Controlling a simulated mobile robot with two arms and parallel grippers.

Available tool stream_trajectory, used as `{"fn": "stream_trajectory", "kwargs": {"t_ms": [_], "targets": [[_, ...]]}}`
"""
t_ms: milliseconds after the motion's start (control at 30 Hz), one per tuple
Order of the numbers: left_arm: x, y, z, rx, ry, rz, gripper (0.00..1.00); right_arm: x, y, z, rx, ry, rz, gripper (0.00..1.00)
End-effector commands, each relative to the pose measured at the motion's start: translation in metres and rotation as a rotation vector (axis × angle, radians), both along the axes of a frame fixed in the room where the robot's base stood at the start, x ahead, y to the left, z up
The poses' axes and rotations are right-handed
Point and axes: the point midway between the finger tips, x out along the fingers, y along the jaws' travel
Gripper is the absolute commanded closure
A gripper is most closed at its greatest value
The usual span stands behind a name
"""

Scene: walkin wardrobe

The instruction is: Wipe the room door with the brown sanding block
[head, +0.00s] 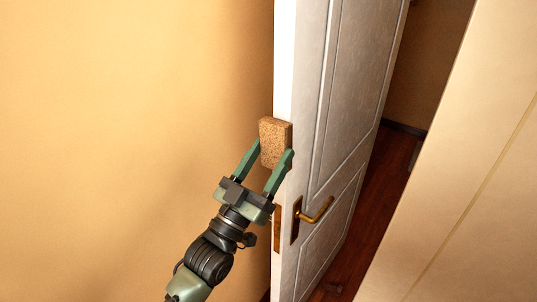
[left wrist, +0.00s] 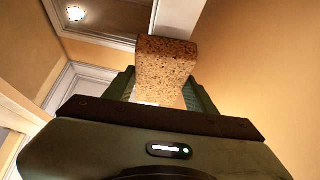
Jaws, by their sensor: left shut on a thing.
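The brown sanding block (head: 274,142) is a speckled cork-coloured block. My left gripper (head: 268,165) is shut on it, with one green finger on each side. The block also shows in the left wrist view (left wrist: 166,70), between the fingertips. The room door (head: 345,90) is white with raised panels and stands open, its narrow edge towards me. The block is in front of that edge in the head view; I cannot tell whether it touches the door. My right gripper is not in view.
A brass handle (head: 312,212) sticks out from the door below and right of the block. A plain yellow wall (head: 130,110) is on the left. A pale panel (head: 470,190) stands at the right, with dark red floor (head: 385,190) between it and the door.

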Motion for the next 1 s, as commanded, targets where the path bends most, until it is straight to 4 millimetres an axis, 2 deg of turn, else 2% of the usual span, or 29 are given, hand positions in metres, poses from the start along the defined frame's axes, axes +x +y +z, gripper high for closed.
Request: {"fn": "stream_trajectory", "kwargs": {"t_ms": [533,1000], "targets": [[-0.041,0.033,0.001,0.0,-0.001,0.001,0.77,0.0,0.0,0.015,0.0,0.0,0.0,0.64],[-0.047,0.038,0.001,-0.001,-0.002,0.0,0.77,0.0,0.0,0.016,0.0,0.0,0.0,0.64]]}}
